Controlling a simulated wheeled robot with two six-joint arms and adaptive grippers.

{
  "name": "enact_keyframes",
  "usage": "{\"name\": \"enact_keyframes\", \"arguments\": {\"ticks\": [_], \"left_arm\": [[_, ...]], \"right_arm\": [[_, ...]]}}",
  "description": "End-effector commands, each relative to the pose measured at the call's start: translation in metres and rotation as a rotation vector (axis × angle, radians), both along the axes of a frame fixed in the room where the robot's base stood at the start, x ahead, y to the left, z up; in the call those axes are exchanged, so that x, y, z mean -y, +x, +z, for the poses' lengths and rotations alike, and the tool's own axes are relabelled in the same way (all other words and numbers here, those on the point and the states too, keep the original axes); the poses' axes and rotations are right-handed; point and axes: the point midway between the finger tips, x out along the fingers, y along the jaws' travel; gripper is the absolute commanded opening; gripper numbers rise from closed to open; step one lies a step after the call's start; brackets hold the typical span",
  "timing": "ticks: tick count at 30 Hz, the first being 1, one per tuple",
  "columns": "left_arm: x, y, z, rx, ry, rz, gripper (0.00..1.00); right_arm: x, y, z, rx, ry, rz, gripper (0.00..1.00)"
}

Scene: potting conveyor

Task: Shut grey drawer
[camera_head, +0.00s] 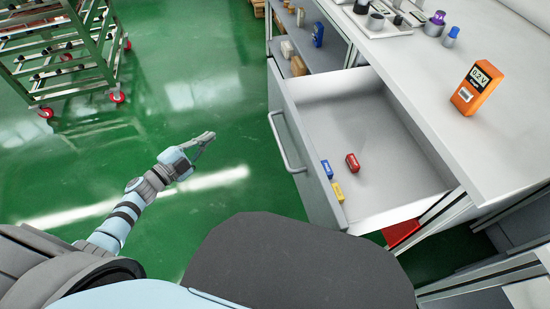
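The grey drawer (290,150) is pulled well out of the white workbench, its front panel with a bar handle (283,144) facing left. Inside lie a red block (352,162), a blue block (327,169) and a yellow block (338,191), the last two close to the front panel. My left gripper (210,137) is over the green floor, to the left of the handle and apart from it. It holds nothing that I can see; its fingers are too small and edge-on to tell their opening. My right gripper is out of view.
An orange meter (477,88) stands on the bench top (430,75), with purple-and-blue-capped items behind it. Shelves (322,57) holding small items stand beyond the drawer. A green wheeled rack (62,60) is at upper left. The floor between rack and drawer is clear.

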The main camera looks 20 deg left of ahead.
Motion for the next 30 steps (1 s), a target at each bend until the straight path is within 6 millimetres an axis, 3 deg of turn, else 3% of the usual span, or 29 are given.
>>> {"name": "enact_keyframes", "arguments": {"ticks": [1, 3, 6, 9, 13, 23, 30], "left_arm": [[0.014, 0.007, -0.006, 0.122, 0.094, -0.144, 0.00], [0.038, 0.001, 0.016, 0.258, 0.223, -0.342, 0.00], [0.057, -0.014, 0.029, 0.360, 0.351, -0.532, 0.00], [0.066, -0.021, 0.036, 0.396, 0.404, -0.611, 0.00], [0.078, -0.016, 0.040, 0.400, 0.407, -0.622, 0.00], [0.135, 0.021, 0.040, 0.401, 0.402, -0.615, 0.00], [0.171, 0.044, 0.039, 0.397, 0.402, -0.615, 0.00]], "right_arm": [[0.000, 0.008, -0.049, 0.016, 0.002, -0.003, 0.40], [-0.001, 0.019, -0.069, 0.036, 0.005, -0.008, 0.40], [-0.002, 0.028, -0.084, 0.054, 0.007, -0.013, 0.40], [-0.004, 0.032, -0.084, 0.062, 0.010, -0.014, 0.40], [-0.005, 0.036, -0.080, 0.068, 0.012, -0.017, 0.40], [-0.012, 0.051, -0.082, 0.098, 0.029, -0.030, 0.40], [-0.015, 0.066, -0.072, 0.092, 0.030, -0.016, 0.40]]}}
